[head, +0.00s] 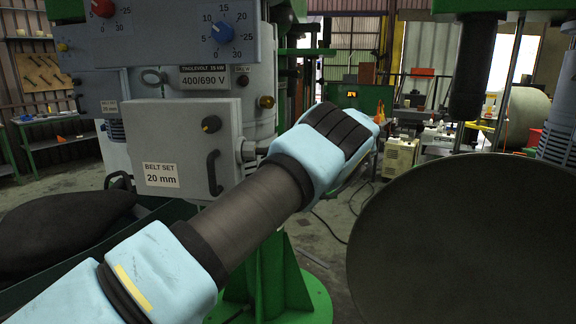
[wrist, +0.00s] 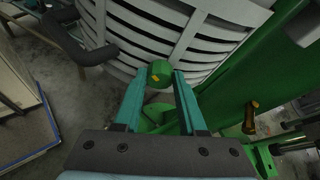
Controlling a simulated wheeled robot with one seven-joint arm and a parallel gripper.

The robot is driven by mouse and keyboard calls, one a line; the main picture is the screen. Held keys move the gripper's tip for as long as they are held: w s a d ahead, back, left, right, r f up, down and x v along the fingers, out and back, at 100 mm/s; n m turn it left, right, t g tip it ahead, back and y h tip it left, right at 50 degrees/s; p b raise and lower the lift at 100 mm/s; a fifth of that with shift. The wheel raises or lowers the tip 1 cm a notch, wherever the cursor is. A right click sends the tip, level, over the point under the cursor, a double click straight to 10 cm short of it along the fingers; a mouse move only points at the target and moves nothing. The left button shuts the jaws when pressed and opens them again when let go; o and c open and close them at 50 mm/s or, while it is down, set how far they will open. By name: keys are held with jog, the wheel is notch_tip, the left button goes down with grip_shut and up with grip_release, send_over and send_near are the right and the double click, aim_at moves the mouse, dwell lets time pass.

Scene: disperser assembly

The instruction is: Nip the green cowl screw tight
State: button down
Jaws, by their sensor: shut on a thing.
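The green cowl screw (wrist: 160,72) shows in the wrist view as a round green head with a small orange-yellow mark on it. It stands in front of a pale grey slatted cowl (wrist: 180,35). My gripper (wrist: 159,79) has its two teal fingers on either side of the screw head, shut on it near the fingertips. The screw's shank and seat are hidden. In the head view my pale blue arm reaches up and right across the machine, and its far end hides the fingers and the screw.
In the head view a grey box marked "BELT SET 20 mm" (head: 185,145) and a dial panel (head: 165,40) are left of my arm. A large dark round disc (head: 465,240) fills the right. In the wrist view a dark curved handle (wrist: 92,50) is left of the fingers.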

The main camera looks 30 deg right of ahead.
jog(key=shift+w+d+r+m+g+y, duration=0.1)
jog(key=shift+m+g+y, duration=0.1)
jog(key=shift+m, duration=0.15)
jog(key=shift+w+r+m+g+y, duration=0.1)
jog(key=shift+m+y, duration=0.1)
jog(key=shift+m, duration=0.15)
jog(key=shift+s, duration=0.1)
jog(key=shift+c, duration=2.4)
grip_release()
jog(key=shift+f, duration=0.15)
notch_tip(320, 180, up, 10)
jog(key=shift+r+b, duration=0.1)
jog(key=shift+b, duration=1)
